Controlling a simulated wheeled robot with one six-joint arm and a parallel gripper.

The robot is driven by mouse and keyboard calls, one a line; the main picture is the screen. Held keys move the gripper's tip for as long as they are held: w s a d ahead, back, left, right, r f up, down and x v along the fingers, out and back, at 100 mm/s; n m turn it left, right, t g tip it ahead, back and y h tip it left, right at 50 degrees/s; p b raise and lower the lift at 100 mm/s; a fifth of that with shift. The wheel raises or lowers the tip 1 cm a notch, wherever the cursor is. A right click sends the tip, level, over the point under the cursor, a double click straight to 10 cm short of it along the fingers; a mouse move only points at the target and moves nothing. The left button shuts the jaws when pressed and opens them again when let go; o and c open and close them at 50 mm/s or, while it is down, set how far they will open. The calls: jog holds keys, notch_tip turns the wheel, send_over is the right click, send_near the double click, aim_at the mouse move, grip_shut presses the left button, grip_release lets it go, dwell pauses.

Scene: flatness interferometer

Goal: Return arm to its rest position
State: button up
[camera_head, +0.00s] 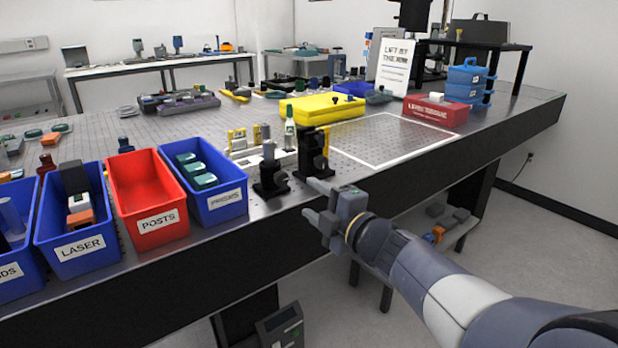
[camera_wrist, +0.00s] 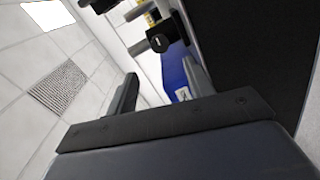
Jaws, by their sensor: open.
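My gripper (camera_head: 313,200) is open and empty in the head view. It is held out in front of the optical table's near edge, close to two black post holders. My arm reaches in from the lower right. In the wrist view my gripper (camera_wrist: 160,85) shows its two dark fingers spread apart with nothing between them. Beyond the fingers a blue bin (camera_wrist: 176,80) and a black mount (camera_wrist: 160,42) show, and the view is tilted.
The optical table (camera_head: 235,225) has a dark front edge. Near it stand a black post holder (camera_head: 270,180), a taller black mount (camera_head: 313,155), a red POSTS bin (camera_head: 160,225), a blue PRISMS bin (camera_head: 222,205) and a blue LASER bin (camera_head: 85,255). A yellow case (camera_head: 322,107) lies farther back. Floor at right is clear.

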aim_at(283, 179)
jog(key=b+x, duration=0.1)
jog(key=x, duration=0.9)
jog(key=shift+w+a, duration=0.15)
jog(key=shift+w, duration=0.05)
jog(key=shift+s, duration=0.1)
